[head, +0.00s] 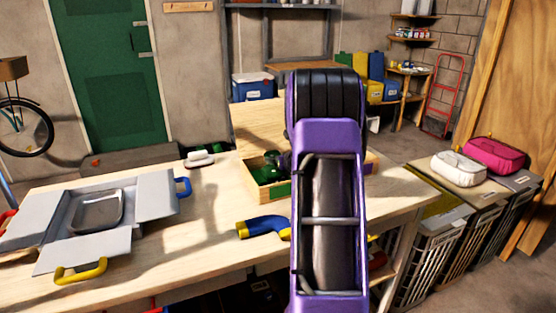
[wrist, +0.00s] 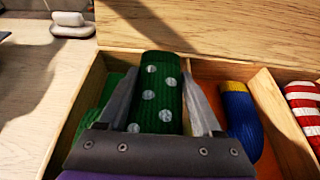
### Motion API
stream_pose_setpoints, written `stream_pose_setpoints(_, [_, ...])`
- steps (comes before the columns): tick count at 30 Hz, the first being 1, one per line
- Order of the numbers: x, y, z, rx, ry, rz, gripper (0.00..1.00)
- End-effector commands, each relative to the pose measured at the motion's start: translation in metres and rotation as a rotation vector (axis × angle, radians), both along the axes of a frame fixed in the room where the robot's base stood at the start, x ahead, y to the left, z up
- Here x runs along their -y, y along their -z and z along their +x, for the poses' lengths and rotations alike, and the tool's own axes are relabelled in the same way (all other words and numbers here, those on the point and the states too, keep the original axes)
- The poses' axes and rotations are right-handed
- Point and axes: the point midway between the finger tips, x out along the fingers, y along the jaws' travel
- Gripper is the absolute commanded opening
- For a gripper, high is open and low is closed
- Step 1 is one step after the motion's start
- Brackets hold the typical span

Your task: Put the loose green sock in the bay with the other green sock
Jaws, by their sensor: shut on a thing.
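A green sock with pale dots (wrist: 157,85) is between the fingers of my gripper (wrist: 158,100) in the wrist view, and the gripper is shut on it. It is over the left bay of a wooden box (wrist: 60,130). Another green sock (wrist: 93,112) lies in that left bay, partly hidden by the held sock and the gripper. I cannot tell whether the held sock touches the bay floor. In the head view my arm hides most of the box (head: 274,193) and the gripper.
The middle bay holds a blue sock with a yellow cuff (wrist: 240,120); the right bay holds a red-and-white striped sock (wrist: 302,105). A loose blue-and-yellow sock (head: 266,226) lies on the table in front of the box. A grey open carton (head: 150,195) stands at left.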

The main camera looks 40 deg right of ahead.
Motion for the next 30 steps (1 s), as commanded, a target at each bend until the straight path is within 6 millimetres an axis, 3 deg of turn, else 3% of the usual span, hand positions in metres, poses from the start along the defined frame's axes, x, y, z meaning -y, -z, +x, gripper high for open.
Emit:
stream_pose_setpoints(15, [0.000, 0.012, 0.000, 0.001, -0.001, 0.000, 0.13])
stream_pose_setpoints(16, [0.000, 0.012, 0.000, 0.001, -0.001, 0.000, 0.68])
stream_pose_setpoints(18, [0.000, 0.012, 0.000, 0.000, -0.001, 0.000, 0.81])
stream_pose_setpoints(21, [0.000, 0.012, 0.000, 0.000, 0.000, 0.000, 0.97])
stream_pose_setpoints(30, [0.002, 0.011, -0.001, 0.000, 0.003, -0.001, 0.97])
